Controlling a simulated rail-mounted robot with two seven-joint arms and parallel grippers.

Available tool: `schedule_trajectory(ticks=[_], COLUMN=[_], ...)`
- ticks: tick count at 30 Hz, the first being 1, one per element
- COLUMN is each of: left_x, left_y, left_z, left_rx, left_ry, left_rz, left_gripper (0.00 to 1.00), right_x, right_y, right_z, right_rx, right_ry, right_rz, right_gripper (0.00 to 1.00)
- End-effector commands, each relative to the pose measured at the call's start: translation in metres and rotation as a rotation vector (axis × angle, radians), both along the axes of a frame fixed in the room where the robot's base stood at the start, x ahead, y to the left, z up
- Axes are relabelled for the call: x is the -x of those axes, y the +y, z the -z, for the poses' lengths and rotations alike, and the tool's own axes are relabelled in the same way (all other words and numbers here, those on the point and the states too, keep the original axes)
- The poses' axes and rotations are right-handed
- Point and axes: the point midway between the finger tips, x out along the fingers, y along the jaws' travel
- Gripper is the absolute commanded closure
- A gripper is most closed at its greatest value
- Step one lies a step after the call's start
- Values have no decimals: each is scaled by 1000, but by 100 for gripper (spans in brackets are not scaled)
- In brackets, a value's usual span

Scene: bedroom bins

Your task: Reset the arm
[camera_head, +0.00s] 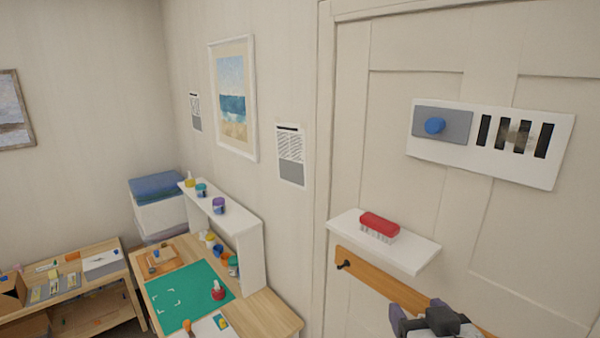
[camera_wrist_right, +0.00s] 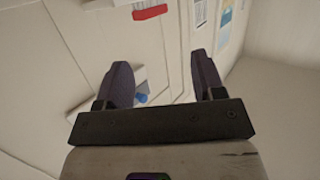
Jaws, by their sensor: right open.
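My right gripper (camera_head: 425,318) is at the bottom right of the head view, in front of the door and below the small white shelf. In the right wrist view its two dark fingers (camera_wrist_right: 162,85) stand wide apart with nothing between them. The wrist view looks toward the door, with a red object at the top and a small blue knob near the left finger. My left gripper is in neither view.
A red-backed brush (camera_head: 379,226) lies on the white shelf (camera_head: 410,258), above a wooden rail (camera_head: 365,274). A vent panel with a blue knob (camera_head: 435,126) is on the door. A desk with a green mat (camera_head: 185,293) stands left.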

Motion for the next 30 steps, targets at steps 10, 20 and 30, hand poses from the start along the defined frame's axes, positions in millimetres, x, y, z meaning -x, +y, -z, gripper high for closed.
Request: schedule_trajectory(ticks=[10,20,30], left_x=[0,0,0], left_y=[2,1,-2], left_z=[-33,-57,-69], left_rx=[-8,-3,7], left_ry=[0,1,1], left_rz=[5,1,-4], left_gripper=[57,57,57], right_x=[96,218,308], right_y=[-14,-28,-32], right_z=[148,272,319], right_rx=[45,101,112], right_ry=[327,743,981], right_rz=[-49,-58,-71], right_gripper=[37,37,37])
